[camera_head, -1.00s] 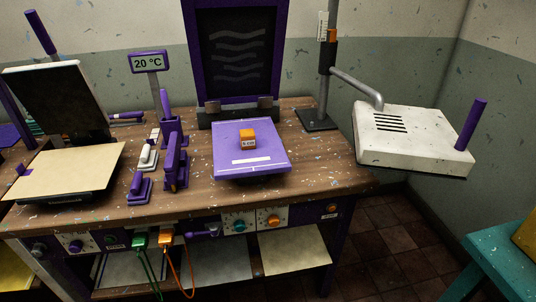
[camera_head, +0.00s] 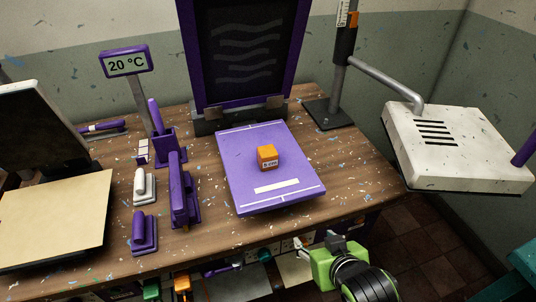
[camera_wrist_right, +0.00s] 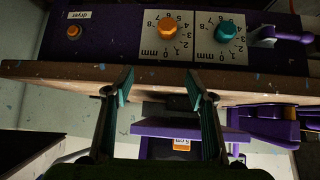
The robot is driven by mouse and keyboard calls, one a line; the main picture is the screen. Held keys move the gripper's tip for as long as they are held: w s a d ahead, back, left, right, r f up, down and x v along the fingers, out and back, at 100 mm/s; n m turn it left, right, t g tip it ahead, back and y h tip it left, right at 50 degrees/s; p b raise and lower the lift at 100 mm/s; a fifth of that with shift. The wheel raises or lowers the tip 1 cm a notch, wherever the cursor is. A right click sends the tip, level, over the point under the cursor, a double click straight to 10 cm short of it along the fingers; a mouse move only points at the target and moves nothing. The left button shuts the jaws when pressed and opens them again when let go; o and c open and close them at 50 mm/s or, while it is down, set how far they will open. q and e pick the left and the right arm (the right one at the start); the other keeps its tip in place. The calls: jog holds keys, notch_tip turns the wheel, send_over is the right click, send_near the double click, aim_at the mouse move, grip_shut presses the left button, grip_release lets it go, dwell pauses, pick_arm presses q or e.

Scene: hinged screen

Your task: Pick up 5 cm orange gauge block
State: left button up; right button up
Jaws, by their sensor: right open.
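The orange gauge block (camera_head: 267,156), a small cube with a "5 cm" label on its front, sits on the purple board (camera_head: 240,185) on the workbench. It also shows, partly cut off and upside down, in the right wrist view (camera_wrist_right: 181,144). My right gripper (camera_head: 318,247) is in front of the bench's front edge, below and to the right of the block and apart from it. In the right wrist view its two fingers (camera_wrist_right: 160,85) are spread with nothing between them. My left gripper is not in view.
Purple holders (camera_head: 180,190) stand left of the board. A dark hinged screen (camera_head: 240,55) stands behind it. A grey post (camera_head: 340,75) carries a white slotted box (camera_head: 450,145) at the right. The bench edge (camera_wrist_right: 55,72) and knob panel lie before my right gripper.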

notch_tip(320, 180, up, 6)
jog(key=a+r+t, duration=0.1)
jog(key=t, duration=0.1)
jog(key=n+t+y, duration=0.1)
jog(key=t+y, duration=0.1)
jog(key=y, duration=0.1)
send_near(269, 154)
jog(key=shift+t, duration=0.3)
jog(key=x, duration=0.2)
jog(key=f+x, duration=0.1)
jog(key=x, duration=0.2)
jog(key=shift+s+a+p, duration=0.15)
jog(key=shift+a+p, duration=0.1)
jog(key=shift+p, duration=0.05)
jog(key=shift+w+a+f, duration=0.2)
jog(key=shift+w, duration=0.45)
jog(key=p+x, duration=0.1)
jog(key=x, duration=0.3)
jog(key=shift+w+d+r, duration=0.15)
jog(key=shift+w, duration=0.4)
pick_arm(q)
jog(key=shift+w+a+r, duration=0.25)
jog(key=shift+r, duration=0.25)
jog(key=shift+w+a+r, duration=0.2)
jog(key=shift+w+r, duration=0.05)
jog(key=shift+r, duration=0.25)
pick_arm(e)
jog(key=c, duration=1.2)
